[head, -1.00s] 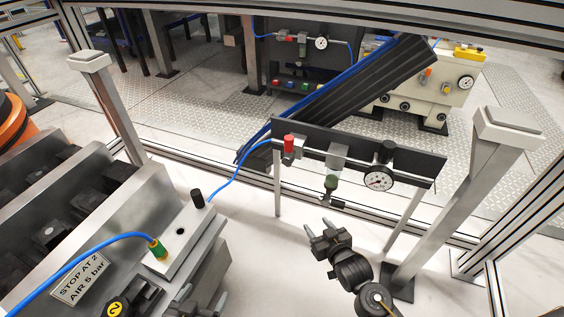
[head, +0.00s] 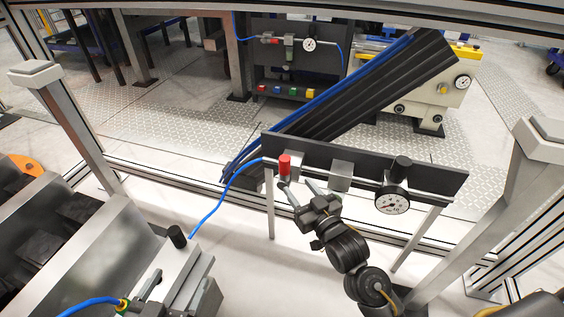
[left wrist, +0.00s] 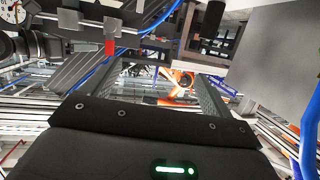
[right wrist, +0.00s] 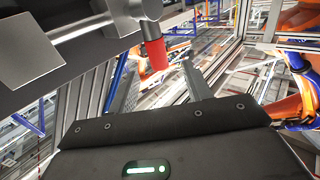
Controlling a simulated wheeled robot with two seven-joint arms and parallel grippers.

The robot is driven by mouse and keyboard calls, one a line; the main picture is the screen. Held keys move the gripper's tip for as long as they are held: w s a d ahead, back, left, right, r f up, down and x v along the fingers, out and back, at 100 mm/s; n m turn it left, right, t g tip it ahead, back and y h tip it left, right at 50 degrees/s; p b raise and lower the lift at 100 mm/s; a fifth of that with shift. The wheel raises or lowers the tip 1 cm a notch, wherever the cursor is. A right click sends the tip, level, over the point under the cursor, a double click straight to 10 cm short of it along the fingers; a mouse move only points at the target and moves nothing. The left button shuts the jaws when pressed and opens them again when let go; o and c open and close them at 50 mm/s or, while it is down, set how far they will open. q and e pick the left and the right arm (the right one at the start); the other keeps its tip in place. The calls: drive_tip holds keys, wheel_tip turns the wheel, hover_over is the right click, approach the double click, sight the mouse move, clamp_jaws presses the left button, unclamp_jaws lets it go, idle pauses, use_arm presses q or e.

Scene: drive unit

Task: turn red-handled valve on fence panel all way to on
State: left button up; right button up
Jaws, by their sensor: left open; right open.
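The red-handled valve (head: 284,166) is at the left end of the pipe on the dark fence panel (head: 435,182). Its red handle also shows in the left wrist view (left wrist: 110,46) and in the right wrist view (right wrist: 155,54), where it hangs below a metal valve body. My right gripper (head: 297,186) is open, just below and right of the handle, with its fingertips close to it. I cannot tell whether they touch. My left gripper (head: 180,289) is open and empty, low in the head view beside the grey machine block.
A pressure gauge (head: 392,201) with a black knob above it sits on the panel's right side. A blue hose (head: 222,204) runs to the valve. Grey posts (head: 75,135) and a low rail frame the fence. A similar valve panel (head: 290,55) stands farther back.

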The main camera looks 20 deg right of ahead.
sight(287, 170)
drive_tip(key=x, duration=0.3)
drive_tip(key=b+x, duration=0.1)
drive_tip(key=x, duration=0.5)
drive_tip(key=shift+d+f+b, duration=0.1)
drive_tip(key=shift+d+b, duration=0.2)
drive_tip(key=shift+b, duration=0.1)
use_arm(q)
drive_tip(key=s+d+r+m+t+h, duration=0.1)
drive_tip(key=d+r+t+h, duration=0.2)
drive_tip(key=r, duration=0.3)
drive_tip(key=shift+d+r+h, duration=0.4)
drive_tip(key=shift+d+h, duration=0.05)
drive_tip(key=shift+h, duration=0.05)
use_arm(e)
drive_tip(key=shift+w+a, duration=0.15)
drive_tip(key=shift+w, duration=0.5)
drive_tip(key=shift+c, duration=0.3)
clamp_jaws()
